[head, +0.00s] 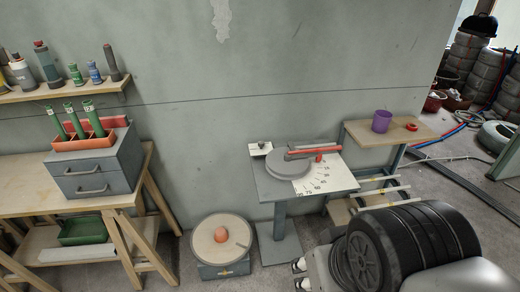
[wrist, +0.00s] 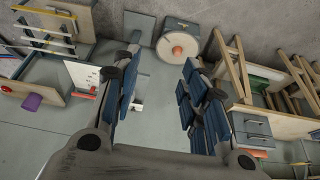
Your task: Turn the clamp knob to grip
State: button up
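A bending table (head: 285,203) on a post stands against the wall in the head view. It carries a grey disc (head: 286,165), a red-handled lever (head: 314,150) and a white plate with angle marks (head: 325,178). A small pale block with a dark knob (head: 261,148) sits at its back left corner. A small red knob (head: 318,158) is by the lever; I cannot tell which is the clamp knob. In the wrist view my gripper (wrist: 162,52) is open and empty. The marked plate (wrist: 82,73) lies left of its fingers, which hide part of the table.
A low box with a round top and orange ball (head: 220,236) stands on the floor left of the table. A workbench with grey drawers (head: 92,168) is further left. A side table (head: 388,134) with a purple cup (head: 382,121) is at right.

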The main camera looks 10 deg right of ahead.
aim_at(261, 144)
jog(key=i+z, duration=0.2)
jog(key=i, duration=0.4)
jog(key=i+j+z, duration=0.15)
jog(key=i, duration=0.45)
jog(key=i+j+z, duration=0.2)
jog(key=i, duration=0.4)
jog(key=i+l, duration=0.05)
